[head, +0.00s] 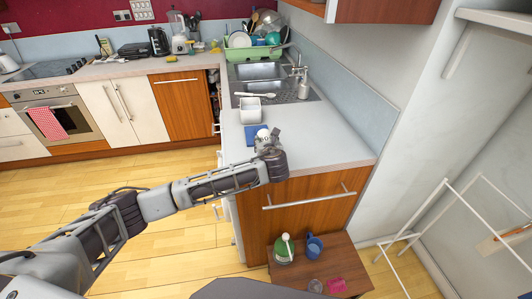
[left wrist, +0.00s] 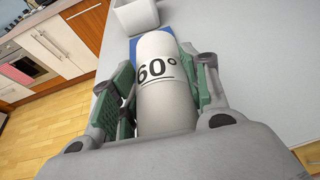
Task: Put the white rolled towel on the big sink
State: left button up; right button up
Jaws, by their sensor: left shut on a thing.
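The white rolled towel (left wrist: 165,88) with "60°" printed on it lies between the green-padded fingers of my left gripper (left wrist: 165,92). In the head view my left gripper (head: 267,138) is above the near counter, and only a small white part of the towel (head: 263,133) shows there. The metal sink (head: 262,86) is farther back on the same counter, with two basins one behind the other. The gripper is well short of it. My right gripper is not in view.
A white square container (head: 250,115) and a flat blue cloth (head: 252,129) lie between my gripper and the sink. A tap (head: 297,72) and a bottle (head: 303,90) stand at the sink's right. A green dish rack (head: 252,53) is behind it. The near right counter (head: 325,145) is clear.

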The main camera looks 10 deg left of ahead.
pick_arm(q)
jog(key=shift+f, duration=1.35)
jog(key=shift+f+p, duration=0.5)
jog(key=shift+p, duration=0.05)
jog(key=shift+f, duration=0.55)
jog(key=o, duration=0.9)
jog(key=shift+c, duration=0.2)
jog(key=shift+o, duration=1.1)
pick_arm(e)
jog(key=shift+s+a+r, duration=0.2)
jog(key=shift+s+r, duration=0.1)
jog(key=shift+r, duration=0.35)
